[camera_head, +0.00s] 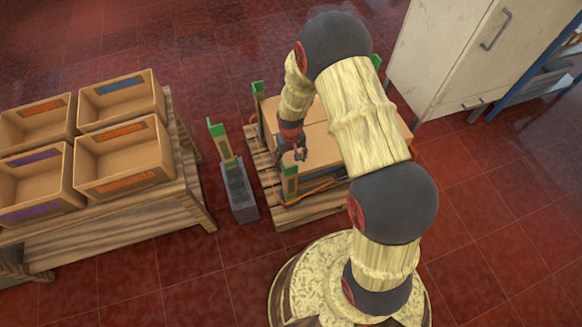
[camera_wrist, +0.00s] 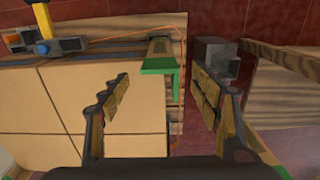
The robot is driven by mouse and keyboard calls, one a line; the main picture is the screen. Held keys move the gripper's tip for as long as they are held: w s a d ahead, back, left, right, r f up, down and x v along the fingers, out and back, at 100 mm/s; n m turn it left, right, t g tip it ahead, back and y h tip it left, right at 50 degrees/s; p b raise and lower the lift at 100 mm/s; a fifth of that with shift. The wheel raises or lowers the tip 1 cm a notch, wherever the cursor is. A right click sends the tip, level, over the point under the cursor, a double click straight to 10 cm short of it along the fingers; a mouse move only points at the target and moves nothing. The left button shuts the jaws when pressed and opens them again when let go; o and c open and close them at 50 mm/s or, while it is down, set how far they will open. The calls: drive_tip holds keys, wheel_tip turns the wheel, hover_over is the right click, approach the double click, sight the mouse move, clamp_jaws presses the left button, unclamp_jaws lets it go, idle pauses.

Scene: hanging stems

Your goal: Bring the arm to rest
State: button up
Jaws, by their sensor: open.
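My gripper (camera_head: 292,152) hangs at the end of my bent arm, over the left edge of the cartons on the pallet. In the wrist view my gripper (camera_wrist: 160,100) has its two fingers wide apart with nothing between them. A green-topped corner post (camera_wrist: 160,66) shows beyond and between the fingers. My arm's upper links cover much of the right part of the cartons in the head view.
Cartons (camera_head: 320,140) fill a wooden pallet (camera_head: 262,180). A grey box with a green-topped post (camera_head: 238,190) stands left of it. Several open bins (camera_head: 125,160) sit on a wooden table (camera_head: 110,225). A white cabinet (camera_head: 445,50) stands at the back right.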

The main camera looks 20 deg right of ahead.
drive_tip(key=shift+r, duration=1.95)
drive_tip(key=s+g, duration=0.1)
drive_tip(key=s, duration=0.4)
drive_tip(key=s+r+t+p, duration=0.2)
drive_tip(key=s+r, duration=0.3)
drive_tip(key=r, duration=1)
drive_tip(key=s+r+t+p, duration=0.2)
drive_tip(key=s+r, duration=0.4)
drive_tip(key=r, duration=1)
drive_tip(key=s+r+t+p, duration=0.2)
drive_tip(key=s+r, duration=0.4)
drive_tip(key=r, duration=1)
drive_tip(key=shift+t, duration=0.3)
